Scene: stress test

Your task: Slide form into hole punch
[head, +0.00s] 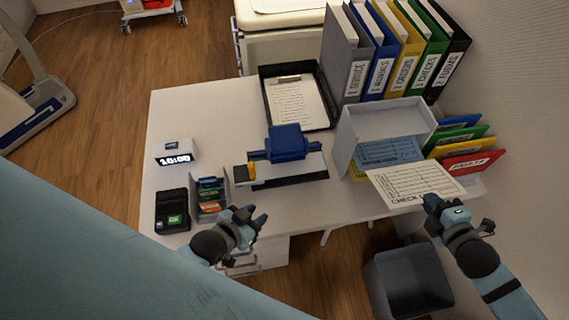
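The form (415,186), a white printed sheet with a table and a "CHECK" heading, is held out near the table's front right, partly past the front edge. My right gripper (437,204) is at its near right corner and appears shut on it. The hole punch (288,143) has a blue top over a pale, dark-edged base and stands mid-table, left of the form and apart from it. My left gripper (252,214) is empty by the front edge, below and left of the punch, and its fingers look apart.
A white tray stand (385,118) with a blue sheet is behind the form. Coloured folders (465,142) stand right of it, binders (390,50) behind. A clipboard lies in a black tray (267,97). A card rack (224,180), card terminal (171,211) and clock (174,145) stand left.

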